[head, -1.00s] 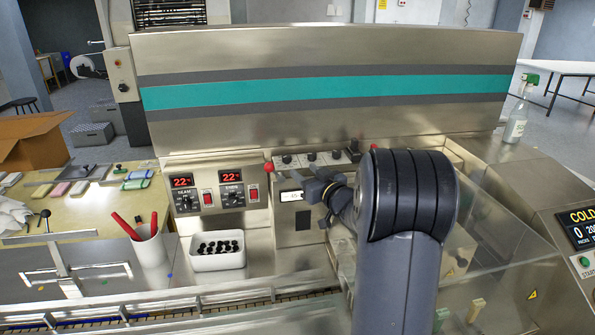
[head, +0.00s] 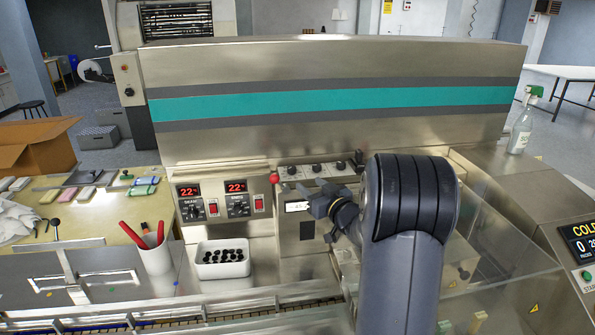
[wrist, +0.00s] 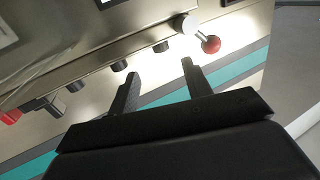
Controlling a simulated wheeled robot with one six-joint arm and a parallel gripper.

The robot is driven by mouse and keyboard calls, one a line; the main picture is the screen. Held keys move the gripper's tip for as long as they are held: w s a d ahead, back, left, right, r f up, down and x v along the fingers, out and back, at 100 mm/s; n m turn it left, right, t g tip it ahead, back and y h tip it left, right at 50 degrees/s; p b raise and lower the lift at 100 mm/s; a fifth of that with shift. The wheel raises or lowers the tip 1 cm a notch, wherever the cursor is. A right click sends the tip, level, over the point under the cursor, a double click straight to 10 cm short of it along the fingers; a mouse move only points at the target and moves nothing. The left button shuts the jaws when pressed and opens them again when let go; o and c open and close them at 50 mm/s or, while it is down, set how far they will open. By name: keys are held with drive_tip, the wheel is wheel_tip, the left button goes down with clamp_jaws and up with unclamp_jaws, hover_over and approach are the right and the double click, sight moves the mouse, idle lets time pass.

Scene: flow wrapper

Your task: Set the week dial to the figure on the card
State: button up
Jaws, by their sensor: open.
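Small black dials sit in a row on the panel strip, among them a left dial (head: 291,171), a middle dial (head: 316,168) and a right dial (head: 341,166). Their lettering is too small to read, so I cannot tell which is the week dial. A white card (head: 296,206) with a dark figure is on the panel below them; the figure is not clearly legible. My gripper (head: 312,198) is just right of the card and below the dials. In the upside-down wrist view my gripper (wrist: 160,69) is open and empty, its fingertips apart from the nearest dial (wrist: 161,46).
A red-ball lever (wrist: 210,43) stands beside the dial row, close to my fingers. Two red displays with knobs and red switches (head: 213,208) are left of it.

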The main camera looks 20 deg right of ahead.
sight(294, 171)
drive_tip(key=w+p, duration=0.1)
drive_tip(key=w, duration=0.2)
drive_tip(key=w+a, duration=0.1)
drive_tip(key=w, duration=0.2)
drive_tip(key=w+p, duration=0.1)
drive_tip(key=w, duration=0.2)
drive_tip(key=shift+a+p, duration=0.25)
drive_tip(key=shift+p, duration=0.1)
drive_tip(key=c, duration=1)
drive_tip(key=shift+d+n+y+p, duration=0.15)
drive_tip(key=shift+n+y+p, duration=0.2)
drive_tip(key=shift+n+y, duration=0.2)
drive_tip(key=shift+y, duration=0.55)
drive_tip(key=o, duration=1)
